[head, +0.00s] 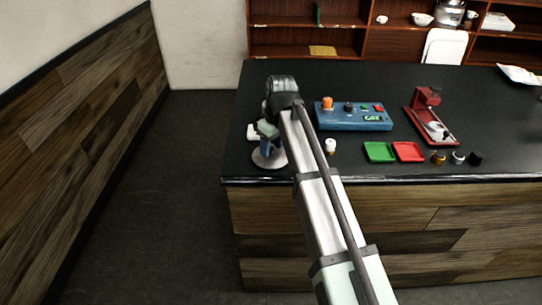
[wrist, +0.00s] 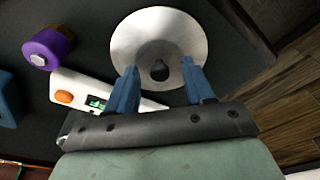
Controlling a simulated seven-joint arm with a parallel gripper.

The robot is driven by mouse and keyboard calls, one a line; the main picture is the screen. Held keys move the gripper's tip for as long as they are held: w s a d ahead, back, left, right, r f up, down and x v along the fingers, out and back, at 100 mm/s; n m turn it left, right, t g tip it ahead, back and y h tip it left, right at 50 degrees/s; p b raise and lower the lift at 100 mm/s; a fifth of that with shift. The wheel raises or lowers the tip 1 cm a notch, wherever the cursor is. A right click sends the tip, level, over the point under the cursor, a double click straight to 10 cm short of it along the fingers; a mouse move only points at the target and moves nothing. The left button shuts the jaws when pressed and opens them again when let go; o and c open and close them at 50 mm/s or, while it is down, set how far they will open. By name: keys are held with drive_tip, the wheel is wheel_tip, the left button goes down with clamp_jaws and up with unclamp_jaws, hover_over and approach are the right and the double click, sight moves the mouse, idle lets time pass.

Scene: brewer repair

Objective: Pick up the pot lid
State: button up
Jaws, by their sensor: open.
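The pot lid (wrist: 150,30) is a pale metallic disc with a dark knob (wrist: 160,71) at its middle. It lies flat on the black counter near its left front corner. In the head view the lid (head: 268,161) shows under my gripper (head: 268,145), which covers part of it. In the wrist view my gripper (wrist: 158,72) is open, with its two blue fingers apart on either side of the knob. The fingers do not appear closed on it. I cannot tell how far the fingertips are above the lid.
A white device (wrist: 85,90) with an orange button and a purple piece (wrist: 47,48) lie near the lid. A blue control box (head: 352,122), green tray (head: 379,152), red tray (head: 408,152) and red machine (head: 428,118) stand to the right. The counter's edge is close to the lid.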

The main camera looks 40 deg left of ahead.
drive_tip(key=shift+a+f, duration=0.1)
drive_tip(key=shift+f, duration=0.35)
drive_tip(key=shift+c, duration=0.3)
clamp_jaws()
